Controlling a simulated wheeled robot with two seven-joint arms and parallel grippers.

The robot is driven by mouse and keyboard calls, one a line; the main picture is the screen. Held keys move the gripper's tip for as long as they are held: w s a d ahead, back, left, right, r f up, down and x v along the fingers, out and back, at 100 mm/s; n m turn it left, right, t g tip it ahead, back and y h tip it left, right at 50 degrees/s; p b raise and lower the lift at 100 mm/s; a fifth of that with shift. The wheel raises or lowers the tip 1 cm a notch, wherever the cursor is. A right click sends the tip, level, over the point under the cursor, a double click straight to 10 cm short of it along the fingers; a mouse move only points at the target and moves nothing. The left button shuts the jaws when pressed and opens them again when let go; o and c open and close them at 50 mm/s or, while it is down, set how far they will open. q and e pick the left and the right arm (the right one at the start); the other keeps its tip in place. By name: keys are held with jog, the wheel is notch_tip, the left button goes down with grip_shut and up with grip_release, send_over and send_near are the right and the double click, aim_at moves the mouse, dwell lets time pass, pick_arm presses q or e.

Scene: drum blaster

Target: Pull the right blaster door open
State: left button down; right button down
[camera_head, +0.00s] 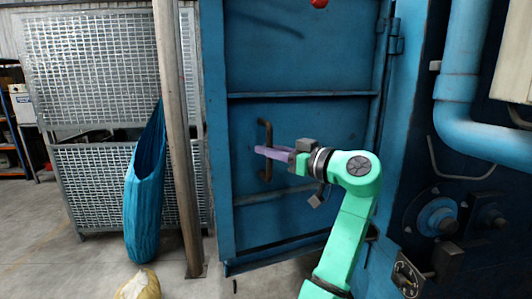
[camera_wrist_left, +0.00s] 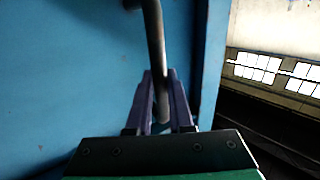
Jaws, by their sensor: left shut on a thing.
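The blue blaster door (camera_head: 300,70) fills the middle of the head view, with hinges on its right side. Its bottom edge slants above the floor; I cannot tell how far it stands open. A brown bar handle (camera_head: 266,135) is upright near its left edge. My left gripper (camera_head: 262,152), with purple fingers, is at the handle. In the left wrist view the handle (camera_wrist_left: 154,40) runs down between the two fingers of my left gripper (camera_wrist_left: 160,95), which are shut on it. The door's face (camera_wrist_left: 60,80) is close behind. My right gripper is in neither view.
A wooden post (camera_head: 175,130) and a hanging blue bag (camera_head: 145,195) stand left of the door, before mesh panels (camera_head: 95,60). A yellow bag (camera_head: 140,285) lies on the floor. Blue pipes (camera_head: 485,135) and a dial (camera_head: 407,277) are on the right.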

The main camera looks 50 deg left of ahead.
pick_arm(q)
jog(key=shift+s+d, duration=0.2)
jog(key=shift+d, duration=0.55)
jog(key=c, duration=0.9)
grip_release()
jog(key=shift+o, duration=0.5)
